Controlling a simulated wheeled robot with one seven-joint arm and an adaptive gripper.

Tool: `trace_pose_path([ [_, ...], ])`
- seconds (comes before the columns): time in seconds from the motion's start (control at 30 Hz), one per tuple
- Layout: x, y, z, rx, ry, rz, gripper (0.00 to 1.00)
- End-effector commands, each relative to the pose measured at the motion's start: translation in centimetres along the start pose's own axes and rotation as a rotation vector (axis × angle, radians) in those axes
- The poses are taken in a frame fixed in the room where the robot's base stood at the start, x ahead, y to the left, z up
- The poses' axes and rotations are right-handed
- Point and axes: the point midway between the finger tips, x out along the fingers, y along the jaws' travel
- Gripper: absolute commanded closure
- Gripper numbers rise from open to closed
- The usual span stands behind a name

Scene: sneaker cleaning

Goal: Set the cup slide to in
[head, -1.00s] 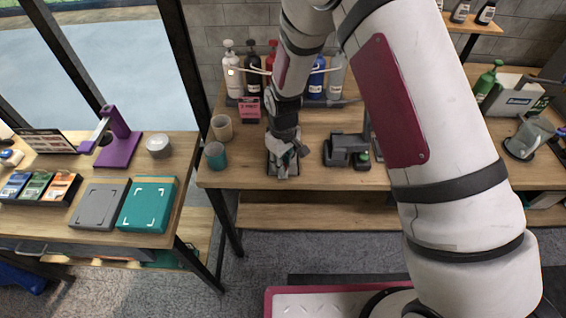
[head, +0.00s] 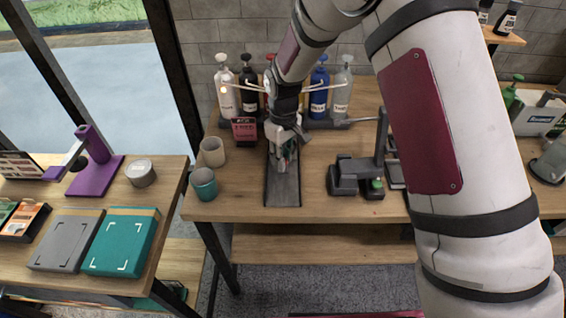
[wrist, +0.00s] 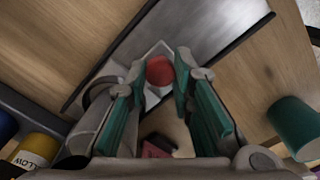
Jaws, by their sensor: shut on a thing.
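The cup slide is a dark grey track (head: 283,190) on the wooden workbench, running from the front edge back towards the bottles. My gripper (head: 285,157) is low over the back part of the track, and the front part lies bare. In the wrist view, my green-padded fingers (wrist: 160,75) are on either side of a small light piece with a round red top (wrist: 160,70). They are shut on this part of the slide, but the exact contact is partly hidden. The grey track (wrist: 215,25) passes beyond it.
A beige cup (head: 212,152) and a teal cup (head: 203,184) stand left of the track. A pink box (head: 244,130) and several bottles (head: 319,92) are behind. A dark grey device (head: 357,175) stands to the right. The bench between it and the track is clear.

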Motion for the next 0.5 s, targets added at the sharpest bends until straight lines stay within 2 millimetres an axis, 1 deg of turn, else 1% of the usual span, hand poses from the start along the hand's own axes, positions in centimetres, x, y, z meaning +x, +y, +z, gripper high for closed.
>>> trace_pose_path([
  [0.23,0.03,-0.17,0.05,-0.001,-0.002,-0.002,1.0],
  [0.27,0.03,-0.17,0.05,-0.002,-0.002,-0.002,0.76],
  [0.3,0.03,-0.17,0.05,-0.001,-0.002,-0.002,0.67],
  [0.33,0.03,-0.17,0.06,-0.001,-0.002,-0.002,0.6],
  [0.37,0.03,-0.16,0.05,-0.001,-0.002,-0.002,0.57],
  [0.5,0.01,-0.12,0.06,-0.001,-0.002,-0.002,0.57],
])
